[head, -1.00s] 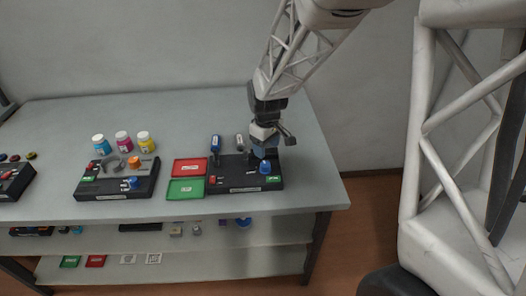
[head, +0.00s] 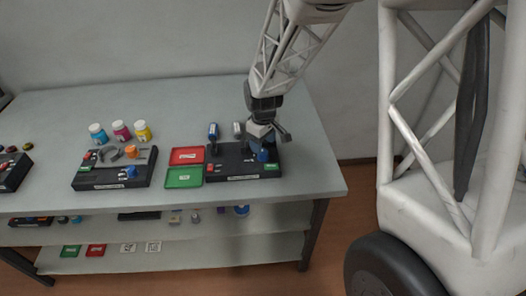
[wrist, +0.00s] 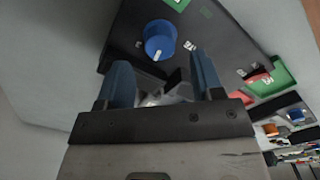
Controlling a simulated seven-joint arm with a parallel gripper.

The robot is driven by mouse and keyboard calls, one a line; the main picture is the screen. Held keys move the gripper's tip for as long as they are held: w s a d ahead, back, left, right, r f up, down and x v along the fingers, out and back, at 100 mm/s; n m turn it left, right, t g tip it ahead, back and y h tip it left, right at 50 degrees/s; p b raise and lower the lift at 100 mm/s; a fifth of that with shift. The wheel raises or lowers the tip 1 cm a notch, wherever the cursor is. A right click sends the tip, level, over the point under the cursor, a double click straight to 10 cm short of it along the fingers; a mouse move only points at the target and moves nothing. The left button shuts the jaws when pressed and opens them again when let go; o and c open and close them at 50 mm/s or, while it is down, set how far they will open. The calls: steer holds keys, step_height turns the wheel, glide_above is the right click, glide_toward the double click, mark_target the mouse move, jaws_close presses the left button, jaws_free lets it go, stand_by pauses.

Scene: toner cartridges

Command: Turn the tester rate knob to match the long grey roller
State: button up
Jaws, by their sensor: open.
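The tester is a black box (head: 225,165) at the right end of the table in the head view. Its blue rate knob (wrist: 160,39) has a white pointer mark, which faces the gripper side in the wrist view. My gripper (wrist: 162,70) is open and empty, its two blue fingers apart. In the wrist view the knob lies just beyond the fingertips, between their lines, with no visible contact. A grey roller (head: 238,129) and a blue one (head: 213,131) stand behind the box; the scale marks are too small to read.
A red tray (head: 174,155) and a green tray (head: 171,183) lie left of the tester. The table's right end is clear.

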mark_target(263, 152)
steer(key=shift+f, duration=2.25)
steer(key=c, duration=0.9)
